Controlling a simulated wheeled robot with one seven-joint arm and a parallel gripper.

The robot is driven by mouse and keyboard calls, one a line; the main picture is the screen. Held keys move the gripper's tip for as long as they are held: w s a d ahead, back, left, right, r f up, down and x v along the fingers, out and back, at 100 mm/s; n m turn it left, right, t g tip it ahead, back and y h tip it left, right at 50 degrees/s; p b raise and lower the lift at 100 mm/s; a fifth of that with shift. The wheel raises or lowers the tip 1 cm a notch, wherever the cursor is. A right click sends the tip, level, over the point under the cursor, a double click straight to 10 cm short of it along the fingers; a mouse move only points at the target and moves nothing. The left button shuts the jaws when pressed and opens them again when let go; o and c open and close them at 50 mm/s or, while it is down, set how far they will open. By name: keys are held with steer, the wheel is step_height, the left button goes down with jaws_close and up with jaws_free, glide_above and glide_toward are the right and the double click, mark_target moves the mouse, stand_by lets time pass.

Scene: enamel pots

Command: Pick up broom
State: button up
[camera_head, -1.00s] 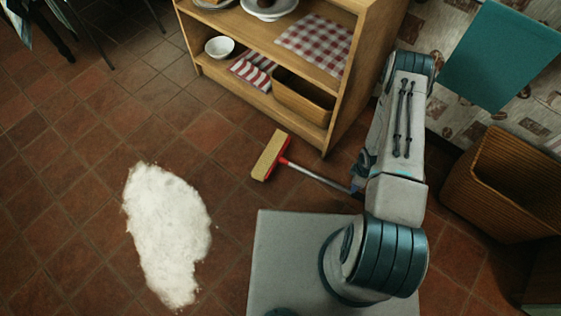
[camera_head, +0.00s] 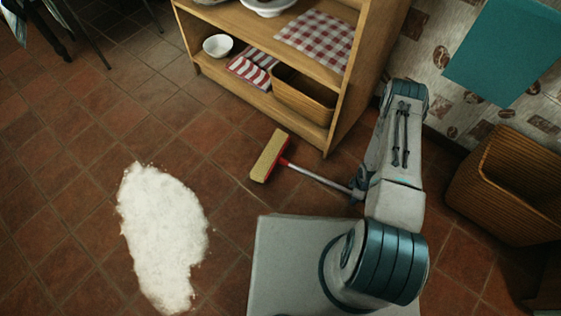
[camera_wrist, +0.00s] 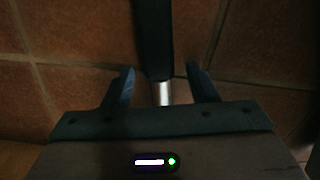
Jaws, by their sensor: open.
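The broom (camera_head: 270,156) lies on the tiled floor in the head view, with a tan and red head and a pale handle running right toward my arm. The far end of the handle is hidden behind my arm. In the wrist view, the broom handle (camera_wrist: 162,93), dark above and silvery below, runs between the two fingers of my gripper (camera_wrist: 160,82). The fingers are open, one on each side of the handle with gaps, and do not appear to touch it. In the head view my gripper is mostly hidden by my arm.
A wooden shelf (camera_head: 340,118) stands just behind the broom. A wicker basket (camera_head: 505,190) is at the right by the wall. A pile of white powder (camera_head: 162,235) lies on the floor at the left. The floor between powder and broom is clear.

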steer(key=shift+c, duration=0.3)
steer(key=c, duration=1)
steer(key=shift+c, duration=0.4)
steer(key=shift+r, duration=0.2)
